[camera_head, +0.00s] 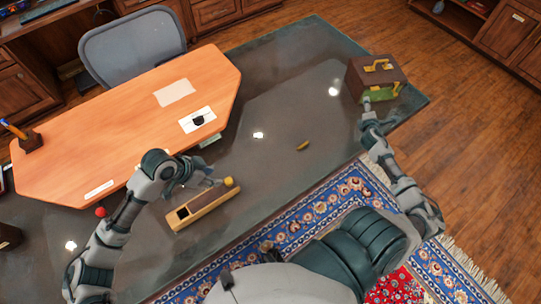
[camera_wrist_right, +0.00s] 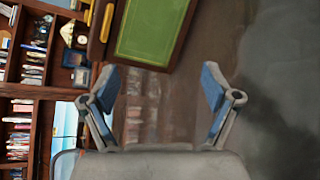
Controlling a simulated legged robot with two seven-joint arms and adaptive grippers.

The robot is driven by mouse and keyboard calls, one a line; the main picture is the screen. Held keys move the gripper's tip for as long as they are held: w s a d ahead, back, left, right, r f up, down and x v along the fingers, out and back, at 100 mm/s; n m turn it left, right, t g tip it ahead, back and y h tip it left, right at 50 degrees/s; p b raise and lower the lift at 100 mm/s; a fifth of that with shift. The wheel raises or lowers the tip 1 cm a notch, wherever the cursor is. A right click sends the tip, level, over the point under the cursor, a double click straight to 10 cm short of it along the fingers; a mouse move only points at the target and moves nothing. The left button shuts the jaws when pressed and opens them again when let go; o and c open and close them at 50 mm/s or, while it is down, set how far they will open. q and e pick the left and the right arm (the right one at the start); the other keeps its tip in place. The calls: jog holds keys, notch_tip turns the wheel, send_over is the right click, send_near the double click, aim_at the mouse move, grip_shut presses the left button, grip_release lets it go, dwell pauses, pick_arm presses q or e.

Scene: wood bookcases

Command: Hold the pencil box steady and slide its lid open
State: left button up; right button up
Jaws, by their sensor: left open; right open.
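The pencil box (camera_head: 205,209), a long light-wood box, lies at a slant on the dark glossy table. A dark opening shows at its left end; a flat wood strip covers the rest of its top. My left gripper (camera_head: 208,183) is open, just above the box's far side; I cannot tell whether it touches. A small yellow ball (camera_head: 229,182) shows by the box's right end. My right gripper (camera_head: 367,104) is open, far from the pencil box, near the brown case. It also shows in the right wrist view (camera_wrist_right: 157,80), with nothing between its fingers.
A small yellow object (camera_head: 303,145) lies mid-table. An orange desktop (camera_head: 130,130) and a red ball (camera_head: 101,211) are at left.

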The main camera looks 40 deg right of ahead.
jog(key=w+a+r+n+t+y, duration=0.2)
jog(key=w+a+n+y, duration=0.35)
jog(key=a, duration=0.45)
jog(key=w+a+r+n+t+y, duration=0.25)
jog(key=w+a+n+y, duration=0.35)
jog(key=a, duration=0.4)
jog(key=w+a+r+n+t+y, duration=0.2)
jog(key=w+a+n+t+y, duration=0.15)
jog(key=w+a+n, duration=0.4)
jog(key=n+g+y, duration=0.9)
jog(key=n+g, duration=0.8)
jog(key=n, duration=0.4)
send_near(224, 190)
jog(key=x, duration=0.3)
jog(key=f+x, duration=0.1)
jog(key=x, duration=0.6)
jog(key=shift+w+f, duration=0.4)
jog(key=shift+d, duration=0.1)
jog(key=shift+d, duration=0.1)
jog(key=shift+c, duration=1.4)
jog(key=c, duration=1.1)
